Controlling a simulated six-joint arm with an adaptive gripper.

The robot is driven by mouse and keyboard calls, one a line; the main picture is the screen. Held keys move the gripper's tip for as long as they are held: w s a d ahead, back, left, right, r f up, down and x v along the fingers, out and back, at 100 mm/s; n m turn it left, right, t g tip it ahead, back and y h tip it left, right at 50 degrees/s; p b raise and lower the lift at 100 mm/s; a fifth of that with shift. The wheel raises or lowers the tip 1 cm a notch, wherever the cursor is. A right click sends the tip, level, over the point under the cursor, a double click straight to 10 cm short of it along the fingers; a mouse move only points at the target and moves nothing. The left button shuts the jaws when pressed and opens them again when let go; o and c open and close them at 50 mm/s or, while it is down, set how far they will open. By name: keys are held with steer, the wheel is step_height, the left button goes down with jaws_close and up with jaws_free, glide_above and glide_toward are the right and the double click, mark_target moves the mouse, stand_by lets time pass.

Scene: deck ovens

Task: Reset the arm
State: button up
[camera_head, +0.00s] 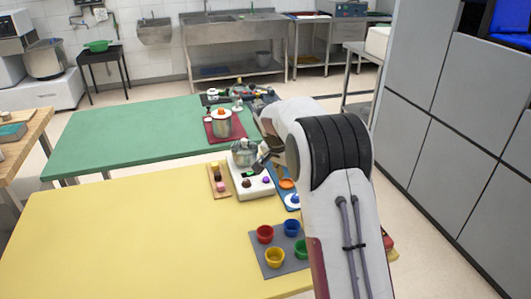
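My arm reaches in from the lower right over the yellow table (110,240). My gripper (262,161) is a small dark shape at the arm's end, beside a metal pot (243,150) on a white scale-like device (252,188). It is partly hidden by my own arm, and its fingers are too small to read as open or shut. I cannot tell whether it touches the pot. No held object is visible.
Colored cups, including a red one (265,234), stand on a grey mat (262,259). A wooden tray (216,190) with small pieces lies left of the device. Another pot (221,122) stands on the green table (130,138). The yellow table's left side is clear. Grey cabinets (425,110) stand right.

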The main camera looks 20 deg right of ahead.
steer(key=shift+n, duration=0.4)
steer(key=s+a+f+n+g+y, duration=0.1)
steer(key=s+a+f+n, duration=0.15)
steer(key=s, duration=0.35)
steer(key=s+a+r+n+t+y, duration=0.1)
steer(key=s+r, duration=0.4)
steer(key=s, duration=0.7)
steer(key=s+a+r+n+t, duration=0.1)
steer(key=s+a+r+n, duration=0.3)
steer(key=s, duration=0.9)
steer(key=s+a+r+n+t+y, duration=0.1)
steer(key=s+a+r, duration=0.5)
steer(key=s, duration=0.6)
steer(key=shift+s+a+r+n+t+y, duration=0.15)
steer(key=shift+s+r+n+t+y, duration=0.2)
steer(key=shift+r+n, duration=0.3)
